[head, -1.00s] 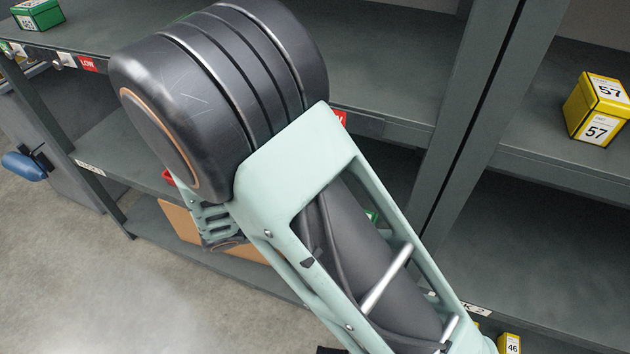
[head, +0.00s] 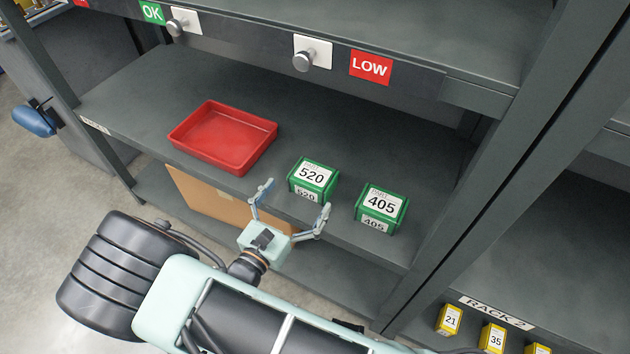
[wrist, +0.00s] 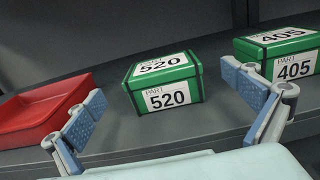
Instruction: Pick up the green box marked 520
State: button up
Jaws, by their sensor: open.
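The green box marked 520 (head: 312,180) sits on the middle shelf, between the red tray and a green box marked 405 (head: 381,208). In the wrist view the 520 box (wrist: 163,84) shows ahead, between and beyond the fingertips, with its 520 labels facing up and forward. My gripper (head: 295,199) is open and empty, in front of the shelf edge and short of the 520 box. In the wrist view its fingers (wrist: 166,95) are spread wide, the right one overlapping the front of the 405 box (wrist: 285,55) in the picture.
A red tray (head: 222,137) lies left of the boxes; it also shows in the wrist view (wrist: 40,112). An upper shelf with knobs and a LOW sign (head: 370,67) overhangs. A rack post (head: 500,165) stands right. Yellow boxes (head: 450,320) sit low on the right.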

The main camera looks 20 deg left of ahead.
aim_at(313, 173)
jog(key=w, duration=0.5)
jog(key=w+b, duration=0.1)
jog(key=w, duration=0.1)
jog(key=shift+w+d, duration=0.15)
jog(key=shift+d, duration=0.15)
jog(key=shift+c, duration=0.4)
jog(key=c, duration=1.5)
jog(key=shift+r, duration=0.1)
jog(key=shift+c, duration=0.7)
jog(key=shift+r, duration=0.1)
